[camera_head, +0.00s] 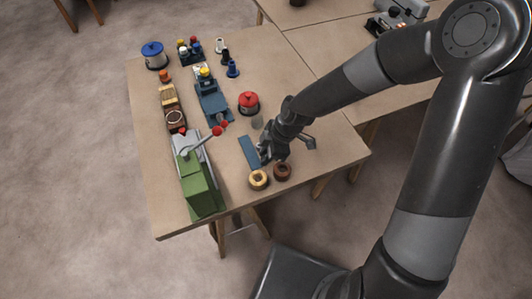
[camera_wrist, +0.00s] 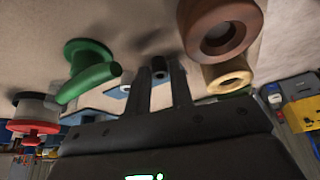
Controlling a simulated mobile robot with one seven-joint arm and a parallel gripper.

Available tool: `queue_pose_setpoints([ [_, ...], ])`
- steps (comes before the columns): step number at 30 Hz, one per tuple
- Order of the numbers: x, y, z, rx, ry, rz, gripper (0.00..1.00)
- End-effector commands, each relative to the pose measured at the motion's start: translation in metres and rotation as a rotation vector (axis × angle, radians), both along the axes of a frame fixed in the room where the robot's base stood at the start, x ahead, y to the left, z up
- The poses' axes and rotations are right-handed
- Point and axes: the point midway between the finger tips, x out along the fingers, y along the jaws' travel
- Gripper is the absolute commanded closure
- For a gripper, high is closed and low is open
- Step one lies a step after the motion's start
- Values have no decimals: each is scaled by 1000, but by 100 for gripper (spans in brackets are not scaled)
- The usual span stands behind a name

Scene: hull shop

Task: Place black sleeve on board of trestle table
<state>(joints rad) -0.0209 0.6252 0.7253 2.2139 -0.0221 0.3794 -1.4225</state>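My gripper (camera_head: 267,153) hangs low over the near part of the trestle table, pointing down. In the wrist view my gripper (camera_wrist: 160,72) has its two fingers a small gap apart. A small black sleeve (camera_wrist: 158,70) with a pale bore fills the gap between the fingertips, which look closed on it. I cannot make out the sleeve in the head view, where the gripper hides it. The board of the trestle table (camera_head: 150,145) is light brown wood. I cannot tell whether the sleeve touches the board.
A yellowish ring (camera_head: 258,179) and a brown ring (camera_head: 282,171) stand close by the gripper. A blue plate (camera_head: 247,150) lies to its left. A red-lidded pot (camera_head: 248,102) and a green machine (camera_head: 202,185) stand farther off. A green flanged part (camera_wrist: 90,65) is nearby.

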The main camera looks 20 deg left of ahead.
Motion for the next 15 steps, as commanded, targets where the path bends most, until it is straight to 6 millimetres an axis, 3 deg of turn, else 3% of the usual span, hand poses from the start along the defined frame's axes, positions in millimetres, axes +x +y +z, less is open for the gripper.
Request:
queue_pose_setpoints([
  [6,0,0,0,0,0,0,63],
  [15,0,0,4,0,-1,0,63],
])
